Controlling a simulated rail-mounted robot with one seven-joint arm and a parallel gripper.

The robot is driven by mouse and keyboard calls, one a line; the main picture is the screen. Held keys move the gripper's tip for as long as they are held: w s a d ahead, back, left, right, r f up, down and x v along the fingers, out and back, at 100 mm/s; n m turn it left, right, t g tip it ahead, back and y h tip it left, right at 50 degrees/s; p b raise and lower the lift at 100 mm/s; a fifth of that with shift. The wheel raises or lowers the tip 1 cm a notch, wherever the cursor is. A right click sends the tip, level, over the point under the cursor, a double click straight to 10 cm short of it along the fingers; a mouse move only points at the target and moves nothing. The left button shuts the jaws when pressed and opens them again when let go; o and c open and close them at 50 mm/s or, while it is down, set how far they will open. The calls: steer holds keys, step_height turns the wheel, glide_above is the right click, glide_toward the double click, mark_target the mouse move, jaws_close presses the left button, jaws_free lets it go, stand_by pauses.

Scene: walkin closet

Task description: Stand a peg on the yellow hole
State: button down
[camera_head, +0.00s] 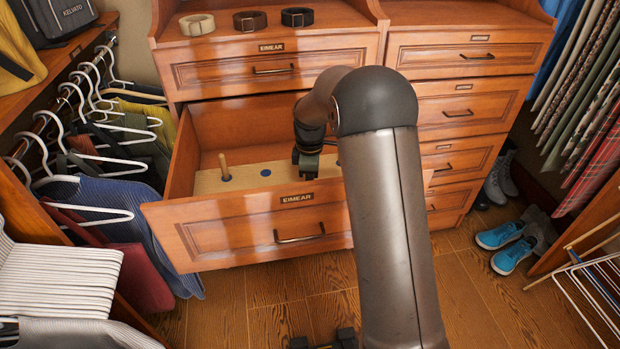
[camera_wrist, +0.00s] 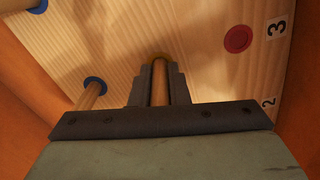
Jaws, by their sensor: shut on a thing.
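My gripper (camera_wrist: 158,88) is shut on a wooden peg (camera_wrist: 159,82) in the wrist view. In the head view my gripper (camera_head: 306,165) is low over the pale wooden board (camera_head: 240,182) in the open drawer (camera_head: 250,225). The held peg is hidden there.
Another peg (camera_wrist: 94,92) stands in a blue-rimmed hole to the left in the wrist view. A red hole (camera_wrist: 238,39) lies to the right, near printed numbers. In the head view a peg (camera_head: 224,168) stands at the board's left, beside a blue hole (camera_head: 265,173). Drawer walls enclose the board.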

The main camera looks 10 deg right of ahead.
steer(key=c, duration=1.3)
jaws_free()
step_height(320, 180, up, 17)
steer(key=shift+r+p, duration=0.2)
steer(key=shift+p, duration=0.8)
